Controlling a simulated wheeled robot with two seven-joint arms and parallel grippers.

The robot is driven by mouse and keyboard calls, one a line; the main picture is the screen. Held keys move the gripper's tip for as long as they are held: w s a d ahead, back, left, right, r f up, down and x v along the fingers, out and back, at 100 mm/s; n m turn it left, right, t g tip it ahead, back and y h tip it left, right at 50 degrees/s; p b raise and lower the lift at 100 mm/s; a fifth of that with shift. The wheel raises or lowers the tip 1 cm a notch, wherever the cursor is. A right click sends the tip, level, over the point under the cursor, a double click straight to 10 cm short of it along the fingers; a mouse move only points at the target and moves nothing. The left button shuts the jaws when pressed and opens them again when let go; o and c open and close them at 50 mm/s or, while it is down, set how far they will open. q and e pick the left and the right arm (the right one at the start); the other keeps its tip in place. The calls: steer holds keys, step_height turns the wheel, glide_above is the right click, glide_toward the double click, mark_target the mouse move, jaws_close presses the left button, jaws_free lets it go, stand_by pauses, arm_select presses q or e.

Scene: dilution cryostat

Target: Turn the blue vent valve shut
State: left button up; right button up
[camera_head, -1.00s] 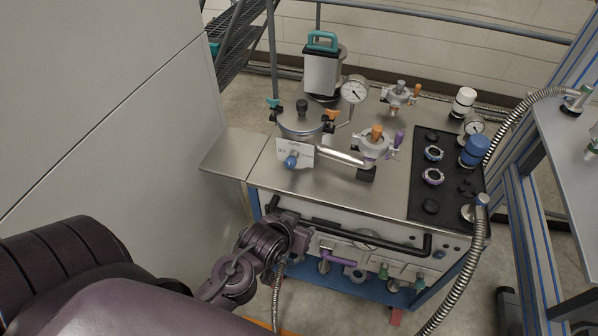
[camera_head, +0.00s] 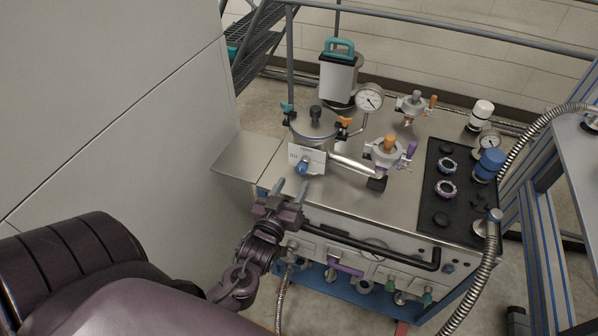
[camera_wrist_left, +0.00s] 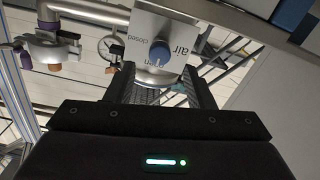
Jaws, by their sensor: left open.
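The blue vent valve (camera_head: 302,168) is a small blue knob on the front of a white label plate (camera_head: 308,155), on the silver vessel at the left of the cart. In the left wrist view the knob (camera_wrist_left: 159,53) sits upside down ahead of the fingers, and its plate reads "air", "open" and "closed". Its pointer setting is too small to tell. My left gripper (camera_head: 291,189) is open and empty, just below and in front of the knob, apart from it. In the left wrist view its fingers (camera_wrist_left: 160,88) stand either side of the line to the knob. My right gripper is not in view.
A steel pipe (camera_head: 350,168) runs right from the vessel to a clamp with an orange knob (camera_head: 389,143). A black handle bar (camera_head: 375,247) crosses the cart front below. A pressure gauge (camera_head: 369,98) stands behind. The bare cart top (camera_head: 250,160) is clear at left.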

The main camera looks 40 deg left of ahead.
mark_target(300, 171)
arm_select(q)
steer(key=x, duration=0.5)
steer(key=shift+w, duration=0.4)
steer(key=c, duration=1)
